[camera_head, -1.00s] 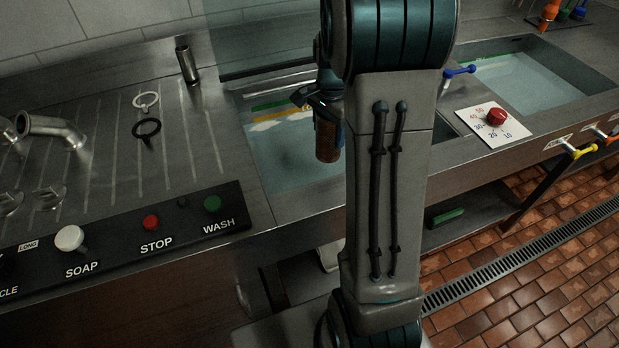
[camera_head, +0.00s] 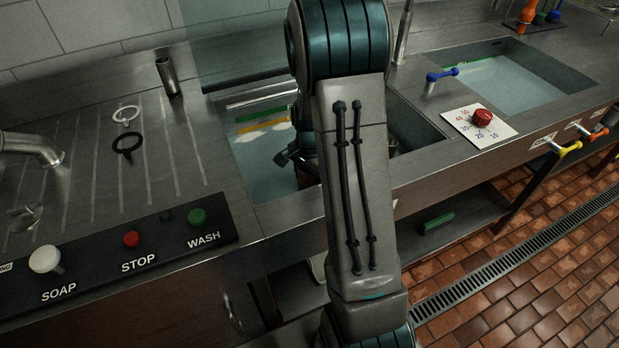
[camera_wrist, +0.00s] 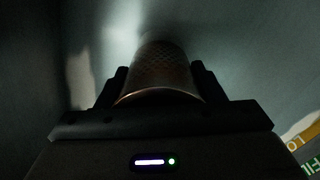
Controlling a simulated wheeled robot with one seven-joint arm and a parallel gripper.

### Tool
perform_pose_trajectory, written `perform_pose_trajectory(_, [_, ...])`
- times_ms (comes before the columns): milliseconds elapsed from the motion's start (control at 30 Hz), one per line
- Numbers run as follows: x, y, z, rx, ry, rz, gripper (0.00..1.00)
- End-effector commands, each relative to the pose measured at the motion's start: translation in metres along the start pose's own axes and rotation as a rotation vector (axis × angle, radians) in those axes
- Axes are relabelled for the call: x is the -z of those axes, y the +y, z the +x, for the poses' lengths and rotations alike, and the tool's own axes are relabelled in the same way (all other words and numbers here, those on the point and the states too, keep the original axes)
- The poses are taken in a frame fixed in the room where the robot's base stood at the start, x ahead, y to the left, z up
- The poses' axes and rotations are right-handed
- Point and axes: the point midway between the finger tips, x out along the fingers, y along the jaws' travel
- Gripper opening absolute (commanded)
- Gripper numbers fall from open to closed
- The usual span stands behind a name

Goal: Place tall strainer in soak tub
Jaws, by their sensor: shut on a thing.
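The tall strainer shows in the wrist view as a coppery mesh cylinder (camera_wrist: 160,72) between the fingers of my gripper (camera_wrist: 159,88), which is shut on it. In the head view my gripper (camera_head: 292,157) is over the left water-filled tub (camera_head: 262,172), which has green and yellow level lines on its back wall. My arm hides most of the gripper and strainer there. I cannot tell whether the strainer touches the water or the tub floor. No label in view clearly names the soak tub.
A control panel (camera_head: 110,255) with buttons runs along the front left.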

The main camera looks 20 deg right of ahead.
Motion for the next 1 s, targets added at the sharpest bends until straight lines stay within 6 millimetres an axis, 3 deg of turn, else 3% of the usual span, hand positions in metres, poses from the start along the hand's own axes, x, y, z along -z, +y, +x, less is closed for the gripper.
perform_pose_trajectory(300, [0.0,0.0,0.004,0.001,0.001,0.0,0.34])
perform_pose_trajectory(333, [0.0,0.0,0.003,0.001,0.0,0.0,0.67])
perform_pose_trajectory(400, [0.0,0.0,0.002,0.001,0.0,0.0,0.83])
perform_pose_trajectory(767, [0.0,0.0,-0.003,0.001,0.001,0.0,0.83])
perform_pose_trajectory(1000, [0.0,-0.001,-0.045,0.006,0.003,-0.001,0.83])
